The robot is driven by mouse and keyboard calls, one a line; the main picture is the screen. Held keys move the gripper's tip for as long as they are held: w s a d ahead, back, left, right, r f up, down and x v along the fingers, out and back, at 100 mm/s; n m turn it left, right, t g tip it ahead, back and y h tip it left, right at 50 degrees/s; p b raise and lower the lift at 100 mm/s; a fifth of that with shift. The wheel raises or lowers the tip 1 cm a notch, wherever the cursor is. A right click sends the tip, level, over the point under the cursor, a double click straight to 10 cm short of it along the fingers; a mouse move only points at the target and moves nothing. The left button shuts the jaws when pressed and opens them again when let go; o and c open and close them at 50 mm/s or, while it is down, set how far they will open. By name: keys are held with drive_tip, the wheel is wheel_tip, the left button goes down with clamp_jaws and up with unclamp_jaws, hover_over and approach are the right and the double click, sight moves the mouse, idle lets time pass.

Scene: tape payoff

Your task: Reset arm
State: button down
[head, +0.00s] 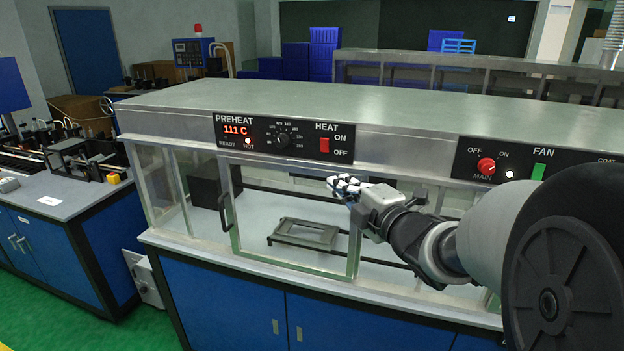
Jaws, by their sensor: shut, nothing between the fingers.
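My arm reaches in from the right of the head view. My gripper (345,187) is shut and empty, in front of the upper right of the machine's glazed door. The machine is a long bench unit with a grey top (350,105) and glass front. Its framed door (238,240) has a dark handle (226,212) on the left and looks closed. A grey rectangular frame (305,234) lies inside on rails. The preheat panel (282,138) reads 111 C with a lit lamp by HOT. A red heat switch (324,145) sits at its right.
The fan panel (532,163) has a red main knob (486,165) and a green switch (538,172), behind my arm. A second bench (70,200) with equipment stands at the left. Green floor shows between the benches. Blue cabinets (230,305) are below the machine.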

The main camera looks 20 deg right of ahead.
drive_tip(key=s+a+f+m+g+h, duration=0.1)
drive_tip(key=s+a+f+m+g, duration=0.2)
drive_tip(key=s+m, duration=0.3)
drive_tip(key=s+a+f+m+g+h, duration=0.1)
drive_tip(key=s+a+f+m+g, duration=0.3)
drive_tip(key=s, duration=1.1)
drive_tip(key=s+a+f+m+g+h, duration=0.1)
drive_tip(key=s+a+f+m+g, duration=0.2)
drive_tip(key=s+m, duration=0.6)
wheel_tip(320, 180, down, 2)
drive_tip(key=s+g, duration=0.1)
drive_tip(key=g, duration=0.1)
drive_tip(key=shift+s+a+m+g, duration=0.2)
drive_tip(key=shift+m+g, duration=0.1)
drive_tip(key=shift+g, duration=0.1)
drive_tip(key=shift+d, duration=0.2)
